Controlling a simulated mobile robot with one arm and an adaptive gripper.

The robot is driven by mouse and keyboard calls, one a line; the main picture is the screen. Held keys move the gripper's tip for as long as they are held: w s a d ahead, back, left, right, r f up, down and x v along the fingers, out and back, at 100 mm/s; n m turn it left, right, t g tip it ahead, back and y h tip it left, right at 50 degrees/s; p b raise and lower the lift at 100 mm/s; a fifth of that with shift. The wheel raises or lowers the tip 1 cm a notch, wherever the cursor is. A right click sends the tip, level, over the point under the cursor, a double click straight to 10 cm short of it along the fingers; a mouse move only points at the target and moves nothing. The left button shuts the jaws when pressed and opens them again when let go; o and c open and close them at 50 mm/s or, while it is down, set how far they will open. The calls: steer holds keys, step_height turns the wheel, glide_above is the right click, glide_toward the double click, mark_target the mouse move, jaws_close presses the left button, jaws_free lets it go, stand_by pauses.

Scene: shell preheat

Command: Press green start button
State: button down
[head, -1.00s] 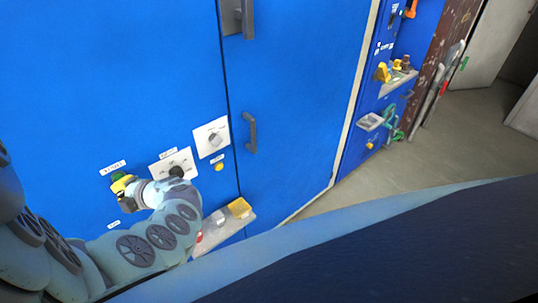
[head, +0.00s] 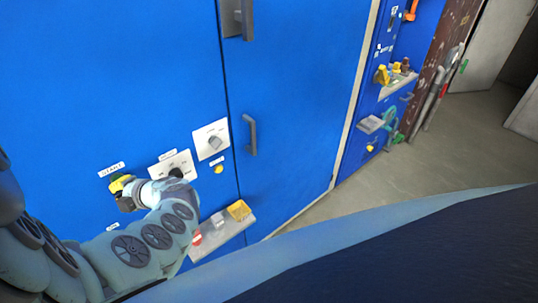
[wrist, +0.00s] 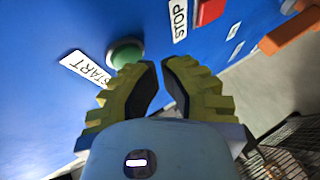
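The green start button (wrist: 125,53) sits on the blue panel in the wrist view, beside a white START label (wrist: 87,68). My gripper (wrist: 161,65) has yellow fingers with dark inner pads. Its fingertips are nearly together, with a narrow gap and nothing held. In the picture the tips are just right of and below the green button; whether they touch it cannot be told. In the head view my gripper (head: 122,187) is at the panel below the START label (head: 111,170), and the green button is not clearly visible there.
A red button (wrist: 209,12) with a STOP label (wrist: 180,20) is to the right in the wrist view. The head view shows a knob plate (head: 211,139), a yellow button (head: 219,169), a door handle (head: 250,135) and a low shelf (head: 224,233) with small items.

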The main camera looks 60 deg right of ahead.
steer(key=shift+w+d+b, duration=0.1)
steer(key=shift+w+b, duration=0.25)
steer(key=shift+w, duration=0.1)
stand_by(0.5)
stand_by(0.3)
steer(key=shift+s+r+p, duration=0.15)
steer(key=shift+s+p, duration=0.25)
steer(key=shift+s, duration=0.45)
steer(key=s, duration=0.1)
steer(key=s+a+p, duration=0.1)
steer(key=s, duration=0.2)
steer(key=shift+s+a, duration=0.35)
steer(key=shift+s, duration=0.05)
steer(key=shift+a, duration=0.1)
stand_by(0.3)
